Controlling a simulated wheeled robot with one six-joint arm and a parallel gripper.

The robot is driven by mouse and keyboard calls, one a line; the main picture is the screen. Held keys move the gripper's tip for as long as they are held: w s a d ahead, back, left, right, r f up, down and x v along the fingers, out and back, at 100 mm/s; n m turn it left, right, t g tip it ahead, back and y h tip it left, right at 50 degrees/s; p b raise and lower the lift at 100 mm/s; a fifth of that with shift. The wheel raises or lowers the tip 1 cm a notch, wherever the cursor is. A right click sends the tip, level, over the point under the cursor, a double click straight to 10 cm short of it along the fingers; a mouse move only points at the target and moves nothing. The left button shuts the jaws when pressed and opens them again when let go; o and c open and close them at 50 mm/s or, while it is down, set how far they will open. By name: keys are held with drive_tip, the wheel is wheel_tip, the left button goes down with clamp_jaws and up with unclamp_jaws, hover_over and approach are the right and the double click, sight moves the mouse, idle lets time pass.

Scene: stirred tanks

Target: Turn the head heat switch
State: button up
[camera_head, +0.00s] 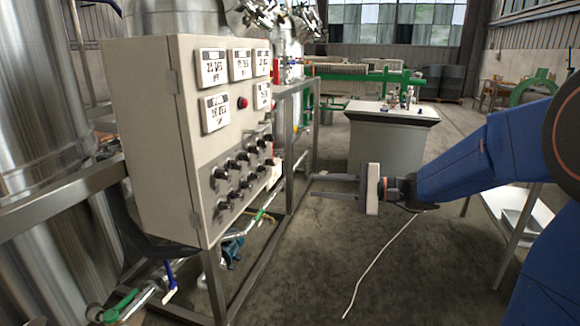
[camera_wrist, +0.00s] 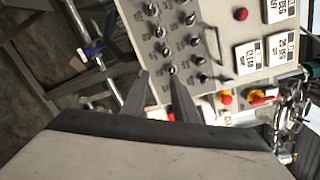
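The control panel (camera_head: 195,120) is a beige box at left, its face turned toward the right. Several black switches (camera_head: 243,157) sit in two rows on a grey plate low on this face. They also show at the top of the wrist view (camera_wrist: 165,50). Their labels are too small to read, so I cannot tell which is the head heat switch. My gripper (camera_head: 313,186) is right of the panel, apart from it, its fingers pointing left. In the wrist view the two dark fingers (camera_wrist: 160,75) are spread with nothing between them, and the switches lie beyond their tips.
Several white displays (camera_head: 213,67) and a red button (camera_head: 242,102) are above the switches. A metal frame (camera_head: 303,150) stands at the panel's right. A grey cabinet (camera_head: 390,140) is behind my gripper. A pale cable (camera_head: 378,262) lies on the open floor.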

drive_tip(key=w+d, duration=0.2)
drive_tip(key=w, duration=0.1)
approach(267, 170)
drive_tip(key=shift+m+t+y, duration=0.3)
drive_tip(key=shift+m+t, duration=0.1)
drive_tip(key=x, duration=0.8)
drive_tip(key=shift+a+f, duration=0.35)
clamp_jaws()
